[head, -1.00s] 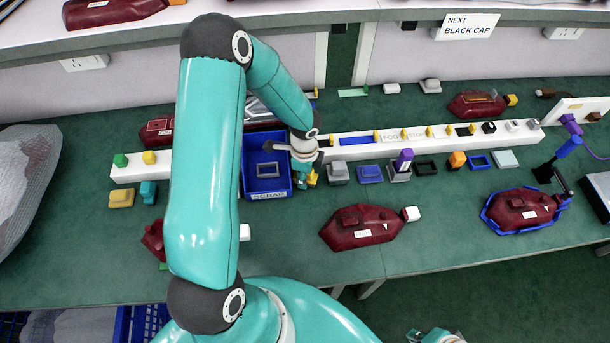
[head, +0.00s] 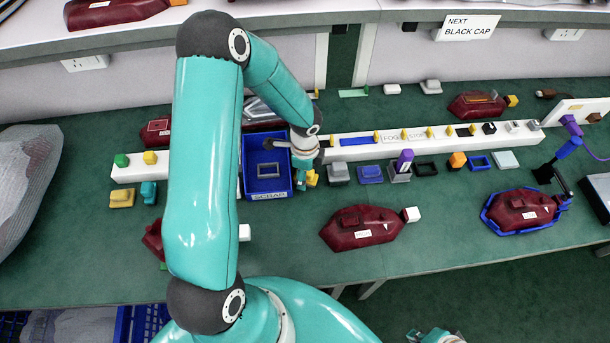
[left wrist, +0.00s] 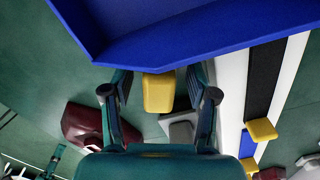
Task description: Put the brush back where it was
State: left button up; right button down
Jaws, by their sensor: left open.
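I cannot pick out the brush with certainty. A purple-topped piece (head: 404,160) stands in a grey base in the row in front of the white rail. My left gripper (head: 302,178) is beside the right wall of the blue scrap bin (head: 266,194), partly hidden by its own wrist. In the left wrist view its fingers (left wrist: 160,100) are apart, with a yellow block (left wrist: 159,92) showing between them. I cannot tell whether they touch it. My right gripper (head: 436,336) shows only in part at the bottom edge.
The white rail (head: 350,153) with yellow pegs runs along the bench. Caps and frames lie before it. A dark red lamp (head: 362,227) lies in the middle, another (head: 522,208) in a blue cradle at right.

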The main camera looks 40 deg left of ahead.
pick_arm(q)
notch_tip(320, 180, up, 11)
jog(key=shift+d+f, duration=0.1)
dwell(0.7)
